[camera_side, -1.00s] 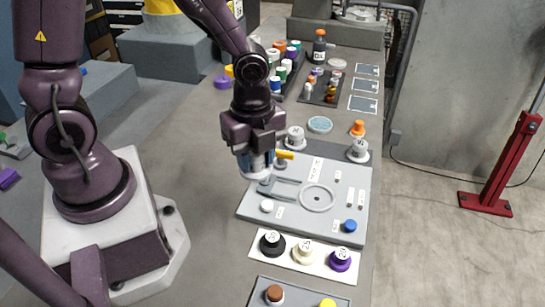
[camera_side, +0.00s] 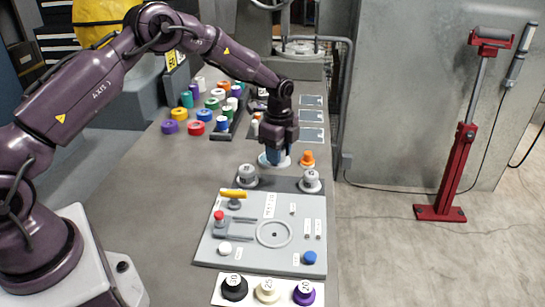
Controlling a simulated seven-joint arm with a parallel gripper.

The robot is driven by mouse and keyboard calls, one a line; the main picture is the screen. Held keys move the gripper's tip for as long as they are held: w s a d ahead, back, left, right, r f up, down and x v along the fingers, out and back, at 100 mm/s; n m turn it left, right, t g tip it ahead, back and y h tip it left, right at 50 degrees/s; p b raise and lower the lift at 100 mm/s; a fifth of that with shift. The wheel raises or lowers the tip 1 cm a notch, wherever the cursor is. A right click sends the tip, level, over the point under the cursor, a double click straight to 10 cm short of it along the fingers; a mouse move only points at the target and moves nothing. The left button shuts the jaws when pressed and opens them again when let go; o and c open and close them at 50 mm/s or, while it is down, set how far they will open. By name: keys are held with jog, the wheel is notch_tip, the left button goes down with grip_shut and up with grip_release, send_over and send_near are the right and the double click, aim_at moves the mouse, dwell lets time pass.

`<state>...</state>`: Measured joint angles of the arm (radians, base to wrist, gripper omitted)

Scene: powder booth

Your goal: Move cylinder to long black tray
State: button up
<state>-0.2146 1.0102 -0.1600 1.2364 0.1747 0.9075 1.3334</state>
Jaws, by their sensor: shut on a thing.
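My gripper (camera_side: 275,157) points down beyond the far edge of the grey fixture panel. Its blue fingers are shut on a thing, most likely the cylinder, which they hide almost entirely. A pale blue round dish (camera_side: 263,161) shows just below and behind the fingertips; I cannot tell the height of the gap. Another dark tray with small bottles is partly hidden behind my arm.
The grey panel (camera_side: 310,235) carries a yellow handle (camera_side: 233,194), a red knob (camera_side: 219,216) and a ring. Loose jars, including a red one (camera_side: 195,128), stand left of the long tray.

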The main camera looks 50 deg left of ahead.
aim_at(278, 185)
jog(key=shift+w+a+f, duration=0.2)
jog(key=shift+f, duration=2.9)
jog(key=shift+f, duration=0.65)
jog(key=o, duration=1.1)
jog(key=o, duration=0.5)
jog(key=shift+s, duration=0.1)
jog(key=shift+c, duration=0.2)
jog(key=shift+d, duration=0.1)
jog(key=shift+c, duration=0.3)
